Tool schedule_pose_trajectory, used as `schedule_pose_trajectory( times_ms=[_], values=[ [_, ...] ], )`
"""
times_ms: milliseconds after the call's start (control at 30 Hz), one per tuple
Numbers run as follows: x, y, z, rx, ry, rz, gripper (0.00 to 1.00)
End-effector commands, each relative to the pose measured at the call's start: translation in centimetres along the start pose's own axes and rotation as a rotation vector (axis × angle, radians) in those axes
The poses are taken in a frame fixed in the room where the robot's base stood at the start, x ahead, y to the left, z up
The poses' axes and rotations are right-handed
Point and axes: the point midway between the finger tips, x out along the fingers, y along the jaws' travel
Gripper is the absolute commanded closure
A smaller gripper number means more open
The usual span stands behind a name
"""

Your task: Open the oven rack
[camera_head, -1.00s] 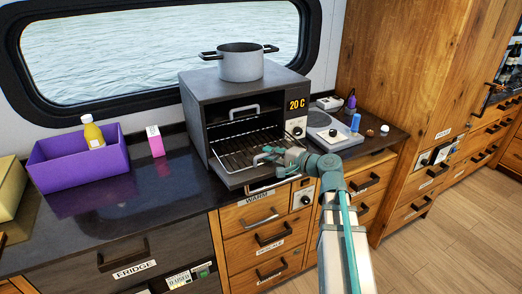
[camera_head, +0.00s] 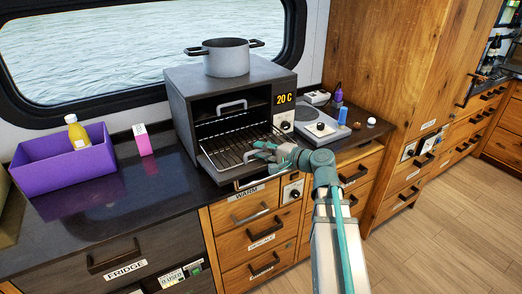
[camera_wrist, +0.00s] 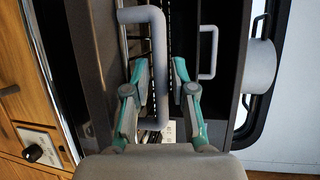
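The dark oven (camera_head: 236,98) stands on the counter with its front open. Its wire rack (camera_head: 228,150) shows at the bottom of the opening, near the front edge. A grey bar handle (camera_wrist: 156,50) at the rack crosses the wrist view and runs between my fingers. My gripper (camera_head: 258,151) is at the rack's front right; in the wrist view its teal-and-grey fingers (camera_wrist: 162,80) stand apart on either side of the bar, with gaps visible. A second grey handle (camera_head: 232,105) sits higher in the oven opening. My gripper partly hides the rack's right front.
A grey pot (camera_head: 227,58) stands on top of the oven. A purple bin (camera_head: 62,165) and a pink-and-white carton (camera_head: 142,140) are to the left. A hot plate (camera_head: 322,131) is to the right. Drawers (camera_head: 262,238) lie below; the counter's front left is clear.

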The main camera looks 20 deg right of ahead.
Motion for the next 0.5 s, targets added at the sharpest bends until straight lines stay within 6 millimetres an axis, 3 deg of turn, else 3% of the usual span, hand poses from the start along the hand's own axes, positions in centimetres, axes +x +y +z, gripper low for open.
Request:
schedule_pose_trajectory(
  times_ms=[500],
  values=[
    [-8.9,0.0,0.1,0.0,0.003,-0.001,0.75]
  ],
)
